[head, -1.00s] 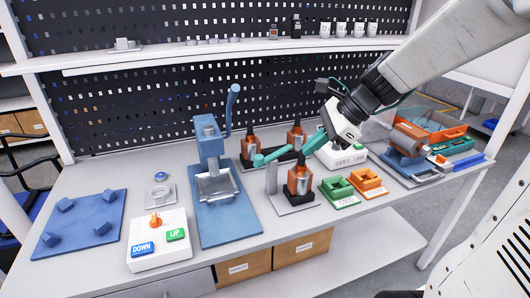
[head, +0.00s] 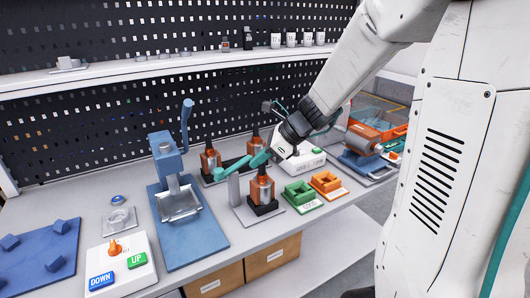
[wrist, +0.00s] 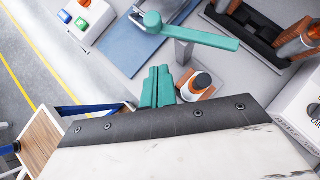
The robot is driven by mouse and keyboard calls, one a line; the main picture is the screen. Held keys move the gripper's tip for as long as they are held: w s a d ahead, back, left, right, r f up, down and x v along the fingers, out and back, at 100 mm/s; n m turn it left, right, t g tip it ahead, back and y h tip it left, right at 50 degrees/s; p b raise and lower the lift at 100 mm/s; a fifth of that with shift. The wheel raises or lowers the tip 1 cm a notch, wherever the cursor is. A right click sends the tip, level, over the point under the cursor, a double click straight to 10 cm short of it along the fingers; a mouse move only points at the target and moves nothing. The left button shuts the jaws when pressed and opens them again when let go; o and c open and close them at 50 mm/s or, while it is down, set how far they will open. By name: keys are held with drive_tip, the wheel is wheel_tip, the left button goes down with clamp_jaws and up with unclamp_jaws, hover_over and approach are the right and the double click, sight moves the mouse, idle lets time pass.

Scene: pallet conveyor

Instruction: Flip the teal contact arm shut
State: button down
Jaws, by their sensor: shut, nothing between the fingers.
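The teal contact arm (head: 232,166) sits on a slim grey post (head: 234,187) beside a copper coil unit (head: 262,187) with a black base. In the wrist view, the contact arm (wrist: 195,36) is a teal bar with a round end at its left, crossing above the post. My gripper (head: 257,158) has teal fingers, shut and empty, just right of the bar in the head view. In the wrist view, the fingertips (wrist: 157,70) show below the bar, with a visible gap. Height between them is hard to judge.
Two more copper units (head: 210,160) stand behind on a dark rack. A blue press (head: 168,160) with a raised handle stands left. Green (head: 299,193) and orange (head: 326,182) holders sit right. A white UP/DOWN button box (head: 119,264) is at front left.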

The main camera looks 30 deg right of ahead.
sight(225, 175)
drive_tip(key=shift+w+a+f, duration=0.55)
drive_tip(key=shift+w+a, duration=0.15)
drive_tip(key=shift+a, duration=0.2)
drive_tip(key=shift+w+a+f, duration=0.55)
drive_tip(key=shift+w+a, duration=0.2)
drive_tip(key=shift+a, duration=0.2)
drive_tip(key=shift+w+a+f, duration=0.55)
drive_tip(key=shift+w+a, duration=0.15)
drive_tip(key=shift+a, duration=0.2)
